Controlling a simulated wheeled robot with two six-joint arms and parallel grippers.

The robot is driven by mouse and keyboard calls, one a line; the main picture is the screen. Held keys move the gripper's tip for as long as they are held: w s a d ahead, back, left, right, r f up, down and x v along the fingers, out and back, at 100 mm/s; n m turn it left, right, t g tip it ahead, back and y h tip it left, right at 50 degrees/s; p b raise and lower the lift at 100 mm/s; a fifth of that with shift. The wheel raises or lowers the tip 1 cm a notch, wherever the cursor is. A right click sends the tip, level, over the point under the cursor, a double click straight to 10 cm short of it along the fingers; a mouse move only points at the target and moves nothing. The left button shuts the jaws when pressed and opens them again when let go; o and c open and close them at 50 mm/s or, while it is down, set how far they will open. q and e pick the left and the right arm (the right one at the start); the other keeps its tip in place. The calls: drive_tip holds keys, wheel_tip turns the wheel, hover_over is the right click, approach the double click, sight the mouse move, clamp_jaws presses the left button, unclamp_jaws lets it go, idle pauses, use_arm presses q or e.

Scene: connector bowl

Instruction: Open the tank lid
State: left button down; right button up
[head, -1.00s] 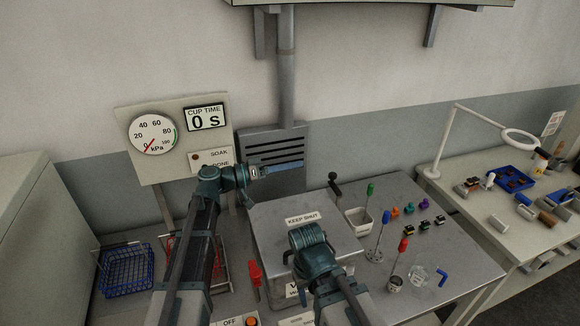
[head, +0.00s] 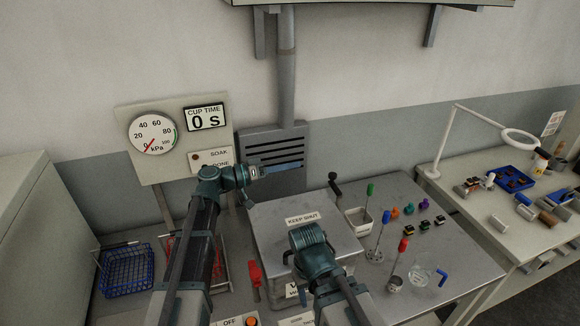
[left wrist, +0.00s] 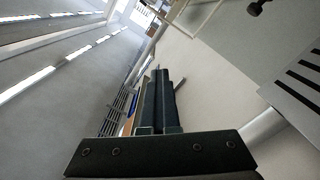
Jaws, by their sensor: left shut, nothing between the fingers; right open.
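The tank lid (head: 272,222) is a flat grey square with a "KEEP SHUT" label, lying flat and closed on the tank in the middle of the bench in the head view. My left gripper (head: 298,166) is shut and empty, held above and behind the lid in front of the grey louvred panel. Its closed fingers also show in the left wrist view (left wrist: 161,95). My right gripper (head: 308,240) is over the lid's front part; its fingers are largely hidden by its own wrist, and I cannot tell whether it touches the lid.
A black-knobbed lever (head: 335,185) stands behind the lid's right side. A red handle (head: 255,270) is at the tank's left front. A blue wire basket (head: 127,272) sits at left.

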idle(0.7)
use_arm(q)
drive_tip(key=c, duration=0.8)
unclamp_jaws()
drive_tip(key=v, duration=1.4)
drive_tip(key=shift+d, duration=0.1)
